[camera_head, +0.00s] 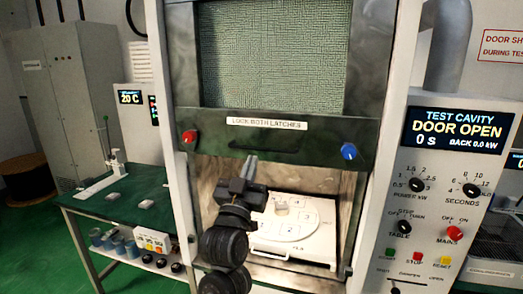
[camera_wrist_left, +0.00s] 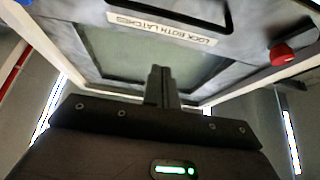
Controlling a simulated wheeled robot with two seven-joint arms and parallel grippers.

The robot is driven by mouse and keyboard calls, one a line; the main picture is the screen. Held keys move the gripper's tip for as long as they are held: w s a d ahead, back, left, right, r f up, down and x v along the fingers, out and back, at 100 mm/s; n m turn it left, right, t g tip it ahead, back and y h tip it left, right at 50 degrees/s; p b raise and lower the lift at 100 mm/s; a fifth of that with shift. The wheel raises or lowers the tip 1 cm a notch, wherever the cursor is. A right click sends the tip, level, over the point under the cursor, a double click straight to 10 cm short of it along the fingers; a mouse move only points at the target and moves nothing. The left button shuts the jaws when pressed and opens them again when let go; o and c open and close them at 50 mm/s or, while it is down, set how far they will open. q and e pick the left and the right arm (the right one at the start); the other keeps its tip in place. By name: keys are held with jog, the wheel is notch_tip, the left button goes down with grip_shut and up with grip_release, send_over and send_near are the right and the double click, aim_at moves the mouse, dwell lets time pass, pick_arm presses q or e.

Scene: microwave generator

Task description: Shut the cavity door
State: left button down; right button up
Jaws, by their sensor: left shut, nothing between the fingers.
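The cavity door (camera_head: 272,60) is a dark frame with a green mesh window, raised above the open cavity. Its lower bar carries a label reading LOCK BOTH LATCHES, a dark handle (camera_head: 265,146), a red knob (camera_head: 189,136) at left and a blue knob (camera_head: 349,151) at right. My left gripper (camera_head: 251,160) is shut and empty, fingers pointing up, in front of the bar's lower edge and left of the handle's middle. In the left wrist view its closed fingers (camera_wrist_left: 158,72) overlap the door, with handle (camera_wrist_left: 170,14) and red knob (camera_wrist_left: 282,54) beyond. I cannot tell whether they touch the door. My right gripper is not in view.
Inside the cavity, a white tray with a round turntable (camera_head: 290,228) holds a small pale object (camera_head: 282,209). The control panel (camera_head: 440,190) at right reads DOOR OPEN. A green-topped bench (camera_head: 120,200) with several items stands at left.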

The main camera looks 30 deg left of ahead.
pick_arm(q)
notch_tip(320, 180, up, 5)
jog(key=p, duration=0.5)
send_over(261, 150)
jog(key=s+d, duration=0.1)
jog(key=s, duration=0.2)
jog(key=f, duration=0.2)
jog(key=w+f+p, duration=0.1)
jog(key=shift+w+f, duration=0.1)
jog(key=shift+f, duration=0.45)
notch_tip(261, 150, down, 35)
jog(key=b, duration=2.2)
